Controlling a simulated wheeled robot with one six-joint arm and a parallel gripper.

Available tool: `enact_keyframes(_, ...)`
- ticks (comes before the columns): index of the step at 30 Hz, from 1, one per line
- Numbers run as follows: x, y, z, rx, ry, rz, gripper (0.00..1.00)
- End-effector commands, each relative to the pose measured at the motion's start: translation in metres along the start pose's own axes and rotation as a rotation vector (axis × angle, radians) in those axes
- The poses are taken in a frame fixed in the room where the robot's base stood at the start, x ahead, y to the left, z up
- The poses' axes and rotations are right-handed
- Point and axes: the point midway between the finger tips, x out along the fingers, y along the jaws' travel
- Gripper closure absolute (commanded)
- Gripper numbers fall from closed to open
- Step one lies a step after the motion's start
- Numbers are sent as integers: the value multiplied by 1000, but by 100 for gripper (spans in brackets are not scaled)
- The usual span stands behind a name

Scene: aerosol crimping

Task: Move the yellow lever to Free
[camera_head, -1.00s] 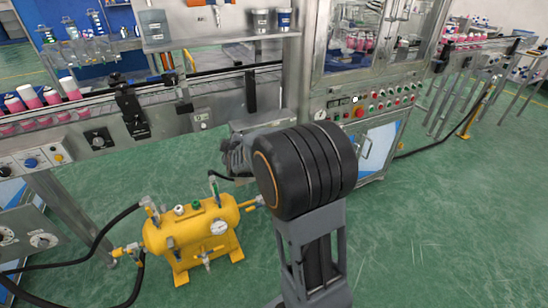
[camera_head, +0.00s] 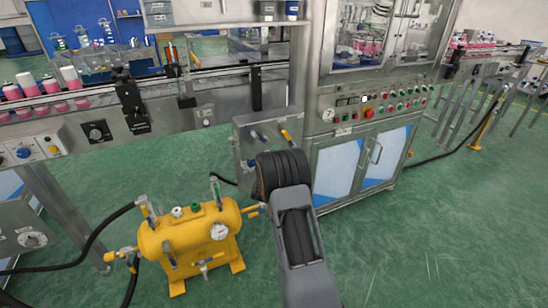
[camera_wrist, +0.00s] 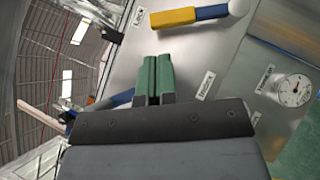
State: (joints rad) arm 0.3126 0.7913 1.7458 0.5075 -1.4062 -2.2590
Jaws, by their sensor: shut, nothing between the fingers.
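The yellow lever (camera_wrist: 173,17) shows at the top of the wrist view. It has a blue section and a pale round end, and lies across a grey panel face (camera_wrist: 225,45). In the head view the small yellow lever (camera_head: 286,135) is on the upper right of the grey box. My gripper (camera_wrist: 155,58) has green fingers, shut together and empty. In the wrist view they appear below the lever, with a visible gap between. In the head view my arm hides the gripper.
A blue handle (camera_wrist: 118,99) is left of my fingers in the wrist view. The yellow tank (camera_head: 190,238) with black hoses stands on the floor at left. Open green floor lies at right.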

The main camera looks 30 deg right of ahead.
Motion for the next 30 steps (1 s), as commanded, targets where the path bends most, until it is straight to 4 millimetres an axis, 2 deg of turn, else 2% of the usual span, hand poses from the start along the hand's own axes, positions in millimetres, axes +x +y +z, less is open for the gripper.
enact_keyframes(6,32,-1,0,1,-1,0,100)
enact_keyframes(12,48,0,0,1,1,-1,100)
enact_keyframes(30,53,3,-2,13,6,-9,100)
